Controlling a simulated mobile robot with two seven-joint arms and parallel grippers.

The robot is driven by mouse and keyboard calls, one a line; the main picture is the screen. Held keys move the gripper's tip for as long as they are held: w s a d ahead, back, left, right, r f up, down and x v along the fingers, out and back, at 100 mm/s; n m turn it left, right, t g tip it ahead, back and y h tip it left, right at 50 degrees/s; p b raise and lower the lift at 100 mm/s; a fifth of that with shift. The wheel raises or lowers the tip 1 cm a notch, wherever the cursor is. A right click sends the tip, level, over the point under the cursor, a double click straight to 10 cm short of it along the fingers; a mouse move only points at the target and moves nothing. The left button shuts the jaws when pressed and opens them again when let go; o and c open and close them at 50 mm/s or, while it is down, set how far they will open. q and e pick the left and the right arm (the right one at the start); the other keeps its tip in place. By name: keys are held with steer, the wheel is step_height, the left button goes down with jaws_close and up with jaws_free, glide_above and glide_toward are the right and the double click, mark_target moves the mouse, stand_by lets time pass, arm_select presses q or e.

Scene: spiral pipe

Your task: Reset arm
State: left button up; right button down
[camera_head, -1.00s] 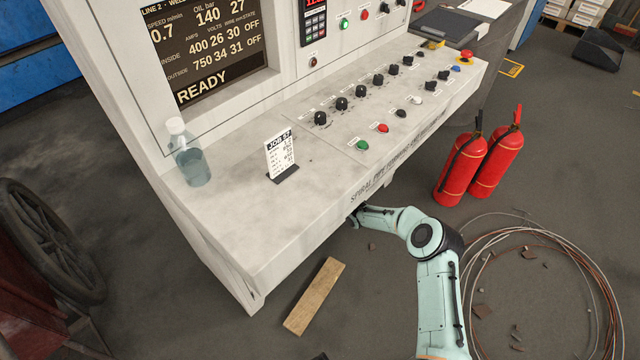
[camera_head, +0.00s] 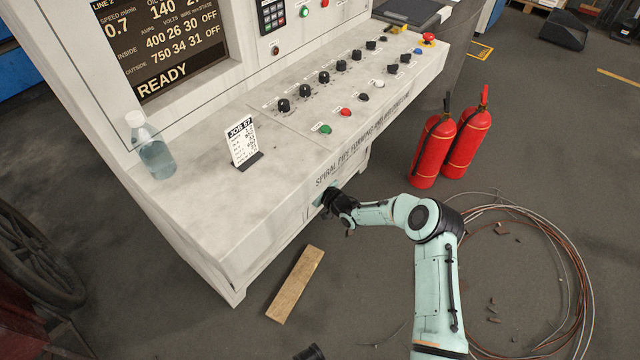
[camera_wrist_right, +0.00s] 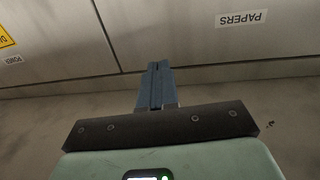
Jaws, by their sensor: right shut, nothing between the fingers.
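My right arm (camera_head: 434,265) comes up from the bottom right in the head view and bends left toward the front of the console. Its black wrist (camera_head: 341,205) is just below the console's overhanging edge. The right gripper shows in the right wrist view (camera_wrist_right: 157,70), with its blue-grey fingers together and empty. Beyond them is a pale panel (camera_wrist_right: 195,30) with a "PAPERS" label. I cannot tell whether the fingertips touch it. My left gripper is not seen; a small dark piece at the bottom edge of the head view is unclear.
The console (camera_head: 200,215) carries knobs, buttons, a clear bottle (camera_head: 152,152) and a job card (camera_head: 242,143). Two red fire extinguishers (camera_head: 450,145) stand behind my right arm. A wooden plank (camera_head: 296,284) and coiled wire (camera_head: 585,290) lie on the floor.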

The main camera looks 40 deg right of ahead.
steer(key=s, duration=0.2)
steer(key=s+d, duration=0.1)
steer(key=s, duration=0.1)
steer(key=shift+s+d+p, duration=0.15)
steer(key=shift+s+p, duration=0.15)
steer(key=shift+s, duration=0.05)
